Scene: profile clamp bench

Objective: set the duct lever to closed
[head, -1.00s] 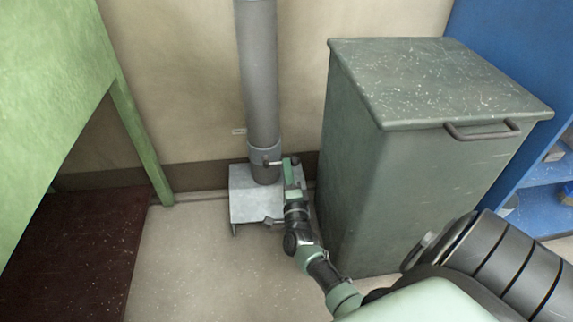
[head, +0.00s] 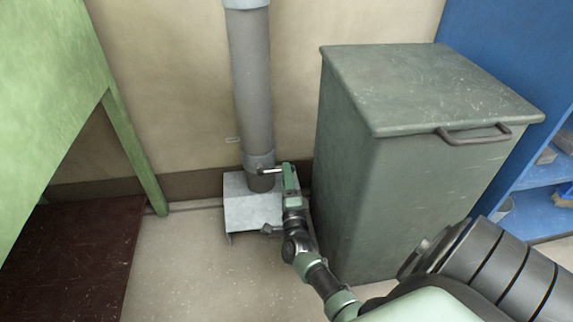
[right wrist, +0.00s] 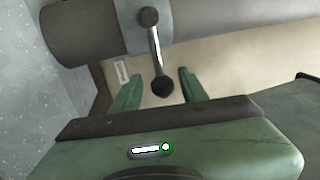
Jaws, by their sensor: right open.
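The duct is a grey upright pipe (head: 251,85) against the back wall. Its lever (head: 270,171) is a thin metal rod at the collar near the pipe's foot, pointing right in the head view. The lever also shows in the right wrist view (right wrist: 156,50), running from a round pivot on the collar to a dark knob. My right gripper (head: 288,172) is at the lever's free end. In the right wrist view my right gripper (right wrist: 160,88) is open, with the knob between its fingers and a visible gap on each side. My left gripper is not in view.
A grey metal box (head: 250,210) stands under the pipe. A large dark green bin (head: 350,190) with a lid and handle stands close right of my right arm. A green table (head: 130,150) is at the left, and blue shelving (head: 530,200) at the far right. Floor left of the box is clear.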

